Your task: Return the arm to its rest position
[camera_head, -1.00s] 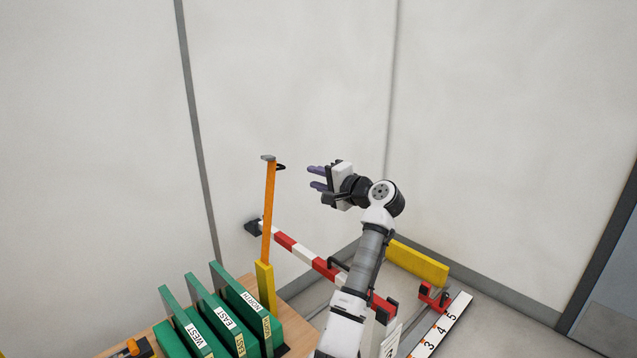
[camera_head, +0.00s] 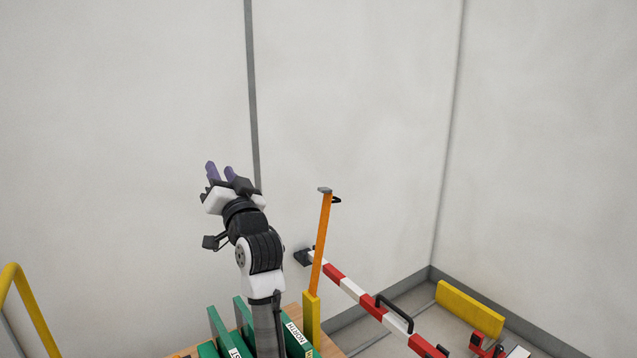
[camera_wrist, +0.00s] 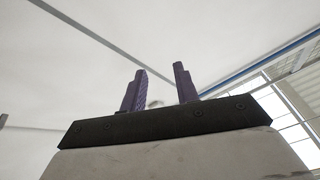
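My gripper (camera_head: 219,172) is raised left of centre in the head view, its two purple fingers pointing up and slightly left. In the wrist view my gripper (camera_wrist: 162,88) shows its fingers apart with nothing between them. My arm rises in front of the green binders and partly hides them. The gripper is clear of everything, with only the pale wall behind it.
Green binders (camera_head: 296,340) stand on a wooden table (camera_head: 290,308). An orange post (camera_head: 321,245) stands in a yellow base (camera_head: 311,318). A yellow rail (camera_head: 33,305) is at far left.

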